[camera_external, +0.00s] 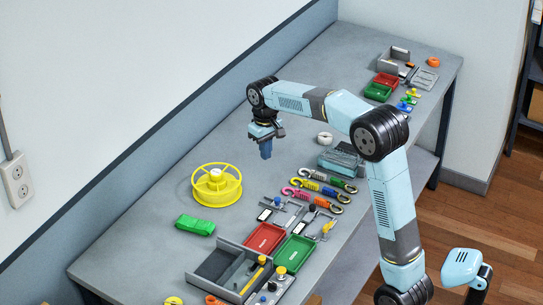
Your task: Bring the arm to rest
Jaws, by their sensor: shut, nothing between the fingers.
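My arm rises at the right of the external view and bends over the grey bench (150,225). My gripper (266,153) hangs downward over the middle of the bench, above its surface. Its fingers are shut with nothing seen between them. It is apart from the yellow spool (217,186), which stands to its lower left, and from the white ring (324,139) to its right.
A green bundle (195,225), a red tray (265,238), a green tray (294,253) and a grey divided box (220,265) lie toward the front. Coloured hooked straps (317,195) lie right of the spool. More trays (378,91) stand at the far end.

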